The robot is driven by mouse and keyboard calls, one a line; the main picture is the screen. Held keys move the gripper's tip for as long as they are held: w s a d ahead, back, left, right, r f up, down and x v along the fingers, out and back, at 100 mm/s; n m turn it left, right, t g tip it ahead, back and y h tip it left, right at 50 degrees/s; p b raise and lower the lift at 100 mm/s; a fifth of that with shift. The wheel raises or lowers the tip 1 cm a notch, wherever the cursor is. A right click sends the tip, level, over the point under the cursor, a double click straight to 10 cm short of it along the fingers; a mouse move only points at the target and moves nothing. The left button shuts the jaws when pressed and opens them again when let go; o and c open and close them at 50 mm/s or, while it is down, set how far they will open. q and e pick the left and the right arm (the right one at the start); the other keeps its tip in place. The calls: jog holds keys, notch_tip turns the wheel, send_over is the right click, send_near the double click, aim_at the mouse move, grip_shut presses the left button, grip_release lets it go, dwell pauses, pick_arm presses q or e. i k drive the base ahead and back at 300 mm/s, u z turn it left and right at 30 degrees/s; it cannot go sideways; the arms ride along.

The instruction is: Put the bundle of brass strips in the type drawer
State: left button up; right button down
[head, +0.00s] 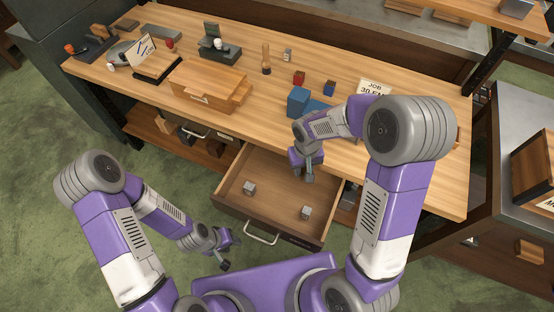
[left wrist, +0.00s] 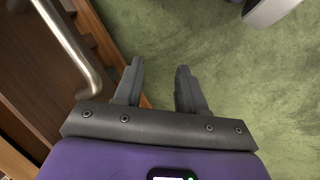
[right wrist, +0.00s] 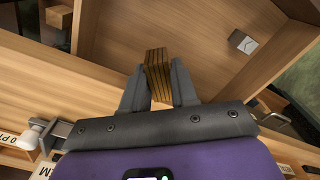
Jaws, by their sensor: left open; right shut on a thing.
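The type drawer (head: 275,210) is pulled open below the bench top, with two small grey blocks on its floor. My right gripper (head: 309,176) is over the drawer's back part. In the right wrist view it (right wrist: 158,85) is shut on the bundle of brass strips (right wrist: 158,70), a stack of thin brown-gold layers. The drawer floor (right wrist: 150,30) shows beyond the bundle. Whether the bundle touches the floor I cannot tell. My left gripper (head: 225,248) is open and empty, left of the drawer front, over the green floor; its fingers (left wrist: 160,88) are apart in the left wrist view.
One grey block (head: 249,188) lies left in the drawer, another (head: 306,212) near its front right. The drawer handle (head: 262,238) sticks out in front. A blue box (head: 298,101) and a wooden case (head: 205,88) stand on the bench. The bench edge borders the drawer's back.

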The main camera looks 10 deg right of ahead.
aim_at(292, 192)
jog(key=k, duration=1.3)
jog(key=u, duration=0.55)
jog(key=i, duration=1.6)
jog(key=z, duration=0.7)
